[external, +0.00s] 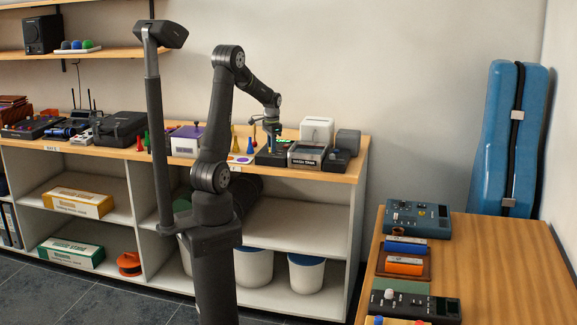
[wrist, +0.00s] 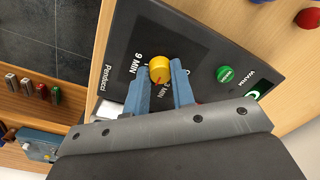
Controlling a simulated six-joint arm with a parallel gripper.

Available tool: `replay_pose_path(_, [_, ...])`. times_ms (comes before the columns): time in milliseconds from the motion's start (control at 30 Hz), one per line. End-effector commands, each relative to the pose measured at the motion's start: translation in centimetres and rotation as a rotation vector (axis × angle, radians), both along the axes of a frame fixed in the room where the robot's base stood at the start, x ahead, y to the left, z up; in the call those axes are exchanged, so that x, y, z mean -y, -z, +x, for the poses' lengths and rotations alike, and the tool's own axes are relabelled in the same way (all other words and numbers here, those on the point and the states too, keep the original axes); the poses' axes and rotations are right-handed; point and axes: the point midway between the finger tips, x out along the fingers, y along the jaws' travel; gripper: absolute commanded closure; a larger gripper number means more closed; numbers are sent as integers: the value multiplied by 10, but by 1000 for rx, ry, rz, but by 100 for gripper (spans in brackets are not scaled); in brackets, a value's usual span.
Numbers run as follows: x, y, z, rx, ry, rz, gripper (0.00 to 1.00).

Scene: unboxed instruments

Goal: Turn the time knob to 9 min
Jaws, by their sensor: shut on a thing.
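The time knob (wrist: 160,67) is a round yellow knob on a dark instrument panel (wrist: 203,52) in the wrist view. A "9 MIN" label is printed to its left, and another "MIN" label is partly hidden below it. A small red mark shows on the knob's lower part; I cannot tell exactly where it points. My gripper (wrist: 161,78) has its blue fingers on both sides of the knob, shut on it. In the external view my gripper (external: 272,138) points down at the dark instrument (external: 270,158) on the shelf top; the knob is hidden there.
A green button (wrist: 225,74) and a lit green display (wrist: 256,93) are right of the knob. In the external view, a grey instrument (external: 305,154) stands close on the right and a white-and-purple box (external: 186,141) to the left. Small coloured pieces stand between.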

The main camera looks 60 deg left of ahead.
Motion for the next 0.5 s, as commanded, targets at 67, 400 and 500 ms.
replay_pose_path(67, [0,-1,0,1,72,1,100])
replay_pose_path(400, [-1,-1,0,2,394,2,100])
replay_pose_path(500, [-1,-1,0,1,489,2,100])
